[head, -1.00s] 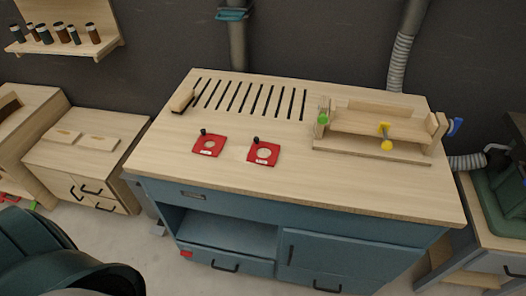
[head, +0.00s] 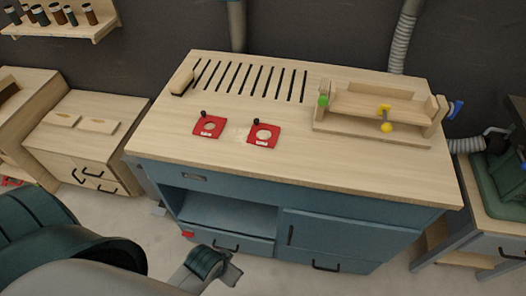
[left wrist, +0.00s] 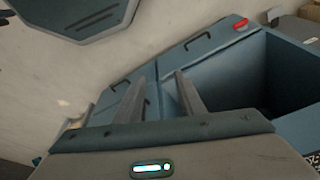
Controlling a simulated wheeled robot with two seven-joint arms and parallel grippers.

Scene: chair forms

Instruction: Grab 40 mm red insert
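The left red insert (head: 199,132) and the right red insert (head: 274,140) carry small labels that I cannot read, so I cannot tell which is 40 mm. My left gripper (left wrist: 157,88) is open and empty in the left wrist view, its two fingers apart over the blue cabinet below the bench top. Part of that arm shows low in the head view. My right gripper is not in view.
The bench holds a slotted area (head: 250,80) at the back and a wooden jig with clamps (head: 370,110) at the right. Its front centre is clear. Below, the blue cabinet has an open shelf (head: 230,212). A side cabinet (head: 80,140) stands left.

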